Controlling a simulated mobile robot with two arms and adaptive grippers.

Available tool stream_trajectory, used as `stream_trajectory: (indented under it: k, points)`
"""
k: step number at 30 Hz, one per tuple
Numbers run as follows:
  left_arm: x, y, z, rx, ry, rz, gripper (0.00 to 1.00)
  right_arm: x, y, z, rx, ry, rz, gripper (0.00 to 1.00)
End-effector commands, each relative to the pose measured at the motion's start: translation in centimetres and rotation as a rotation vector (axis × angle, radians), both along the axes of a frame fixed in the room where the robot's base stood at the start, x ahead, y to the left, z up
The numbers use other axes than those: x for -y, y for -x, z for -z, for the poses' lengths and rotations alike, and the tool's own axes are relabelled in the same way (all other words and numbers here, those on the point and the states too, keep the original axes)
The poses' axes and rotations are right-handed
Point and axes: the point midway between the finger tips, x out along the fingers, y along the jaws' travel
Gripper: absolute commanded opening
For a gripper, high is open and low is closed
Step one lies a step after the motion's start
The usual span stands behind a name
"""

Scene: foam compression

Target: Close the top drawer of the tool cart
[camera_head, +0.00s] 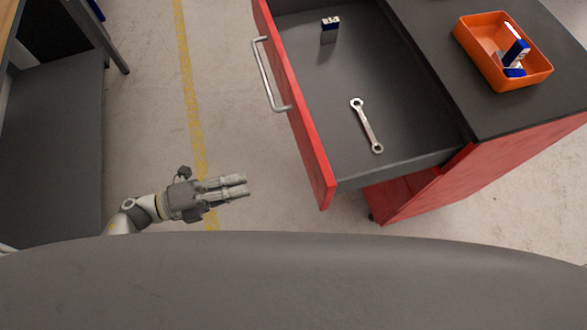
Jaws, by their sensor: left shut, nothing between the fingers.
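The red tool cart (490,170) stands at the right with a dark top. Its top drawer (320,90) is pulled out toward the left. The drawer's red front (310,140) carries a silver bar handle (267,78) on its outer side. A wrench (367,125) and a small blue and white box (330,23) are inside the drawer. My left gripper (246,186) is shut and empty. It is left of the drawer front's near end and apart from it, with its fingers pointing right. My right gripper is not in view.
An orange bin (503,52) with blue and white boxes sits on the cart top. A dark grey surface (50,140) and a table leg are at the left. Concrete floor with a yellow line (190,90) lies open between them and the drawer.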

Motion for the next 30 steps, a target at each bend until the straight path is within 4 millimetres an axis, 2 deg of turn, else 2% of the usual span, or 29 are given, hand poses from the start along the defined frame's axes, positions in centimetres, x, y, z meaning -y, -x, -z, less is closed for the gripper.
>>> stream_trajectory:
  k: [5,15,21,25,30]
  points:
    - [1.8,-0.5,-0.4,0.010,0.000,0.009,0.00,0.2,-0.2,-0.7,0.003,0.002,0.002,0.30]
    - [8.6,-2.8,-0.6,0.006,0.003,0.005,0.00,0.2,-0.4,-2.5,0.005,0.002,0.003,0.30]
    - [11.8,-3.8,-0.5,0.006,0.002,0.005,0.00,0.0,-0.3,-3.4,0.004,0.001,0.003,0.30]
    - [12.9,-4.1,-0.3,0.006,0.001,0.005,0.00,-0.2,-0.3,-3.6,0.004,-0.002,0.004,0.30]
    - [13.3,-4.3,-0.1,0.006,-0.002,0.006,0.00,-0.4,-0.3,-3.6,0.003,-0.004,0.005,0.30]
